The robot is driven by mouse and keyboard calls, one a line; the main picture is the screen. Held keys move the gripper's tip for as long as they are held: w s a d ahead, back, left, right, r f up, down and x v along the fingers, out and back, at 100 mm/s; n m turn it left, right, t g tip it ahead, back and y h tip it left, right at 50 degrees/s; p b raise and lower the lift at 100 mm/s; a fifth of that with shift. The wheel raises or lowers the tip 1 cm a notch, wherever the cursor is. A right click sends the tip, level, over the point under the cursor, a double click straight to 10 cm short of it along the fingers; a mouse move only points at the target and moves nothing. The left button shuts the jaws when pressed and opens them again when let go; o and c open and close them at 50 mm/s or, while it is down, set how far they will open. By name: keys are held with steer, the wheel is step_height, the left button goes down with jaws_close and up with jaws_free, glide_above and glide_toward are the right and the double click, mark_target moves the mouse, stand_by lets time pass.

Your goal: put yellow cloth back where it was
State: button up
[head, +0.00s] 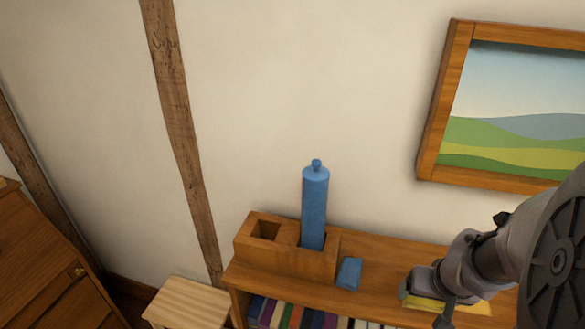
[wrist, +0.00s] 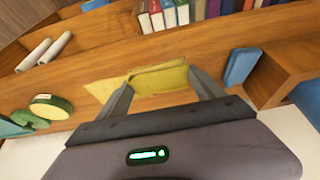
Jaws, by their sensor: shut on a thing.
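The yellow cloth (wrist: 160,79) is between my gripper's fingertips (wrist: 160,88) in the wrist view, at the wooden shelf top. Part of the cloth spreads out flat to the left of the fingers. In the head view the yellow cloth (head: 447,307) shows beneath my gripper (head: 443,310), on the shelf top at the lower right. My gripper is shut on the cloth. In the head view my arm hides part of the shelf top and the fingertips are hard to make out.
A blue block (head: 349,273) lies left of the cloth on the bookshelf top (head: 385,256). A wooden holder (head: 318,264) with a tall blue cylinder (head: 314,208) stands further left. In the wrist view, a round green-and-yellow item (wrist: 50,106) and pale rolls (wrist: 45,52) lie left.

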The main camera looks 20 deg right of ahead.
glide_toward(392, 282)
steer(key=shift+w+d+f, duration=0.3)
steer(key=shift+d+f, duration=0.05)
steer(key=shift+f, duration=0.15)
steer(key=shift+w+d+f, duration=0.3)
steer(key=shift+d+f, duration=0.05)
steer(key=shift+f, duration=0.15)
steer(key=shift+w+a+f+b, duration=0.1)
steer(key=shift+w+f+b, duration=0.1)
steer(key=shift+f+b, duration=0.6)
steer(key=shift+w+f+b, duration=0.2)
steer(key=shift+f+b, duration=0.15)
steer(key=shift+f, duration=0.85)
steer(key=o, duration=1.3)
steer(key=shift+r, duration=0.1)
